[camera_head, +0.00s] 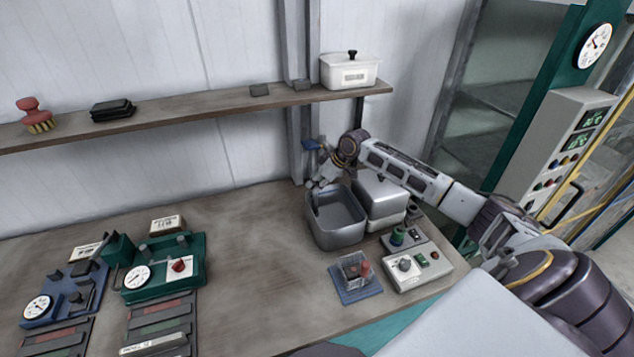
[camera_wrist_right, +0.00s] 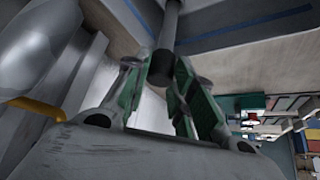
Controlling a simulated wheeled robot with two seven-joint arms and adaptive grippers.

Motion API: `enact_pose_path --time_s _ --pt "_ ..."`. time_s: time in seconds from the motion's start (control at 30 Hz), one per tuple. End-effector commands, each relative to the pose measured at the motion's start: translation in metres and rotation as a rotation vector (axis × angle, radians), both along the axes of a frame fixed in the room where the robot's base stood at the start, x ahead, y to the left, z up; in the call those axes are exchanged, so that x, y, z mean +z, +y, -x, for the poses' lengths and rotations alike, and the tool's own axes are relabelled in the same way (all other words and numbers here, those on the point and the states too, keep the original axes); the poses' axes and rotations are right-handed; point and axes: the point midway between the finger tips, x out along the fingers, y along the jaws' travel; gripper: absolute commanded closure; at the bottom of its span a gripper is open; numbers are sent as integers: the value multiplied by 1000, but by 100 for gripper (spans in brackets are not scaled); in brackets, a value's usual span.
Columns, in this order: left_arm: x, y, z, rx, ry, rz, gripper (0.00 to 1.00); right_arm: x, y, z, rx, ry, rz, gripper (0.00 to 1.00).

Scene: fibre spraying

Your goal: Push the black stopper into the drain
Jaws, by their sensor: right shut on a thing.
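A grey metal basin (camera_head: 342,238) stands on the wooden table in the head view. My right gripper (camera_head: 317,184) is at its far left rim, with the arm reaching in from the right. In the right wrist view, my right gripper (camera_wrist_right: 168,88) has its green-padded fingers shut on a dark-ended grey rod (camera_wrist_right: 162,62). I cannot tell whether this rod belongs to the black stopper. The drain and the basin floor are not clearly visible. My left gripper is not in view.
A lidded metal box (camera_head: 380,196) stands right of the basin. A control box (camera_head: 418,268) and a small clear container on a blue mat (camera_head: 356,294) are in front. A shelf (camera_head: 215,109) runs above. The table's middle (camera_head: 250,240) is clear.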

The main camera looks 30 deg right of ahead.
Motion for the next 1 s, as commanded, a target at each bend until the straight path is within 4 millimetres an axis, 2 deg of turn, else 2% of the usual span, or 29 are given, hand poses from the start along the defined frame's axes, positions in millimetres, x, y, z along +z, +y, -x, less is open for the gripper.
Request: enact_pose_path --time_s 1.0 --pt "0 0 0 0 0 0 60 -15 0 0 0 0 0 100"
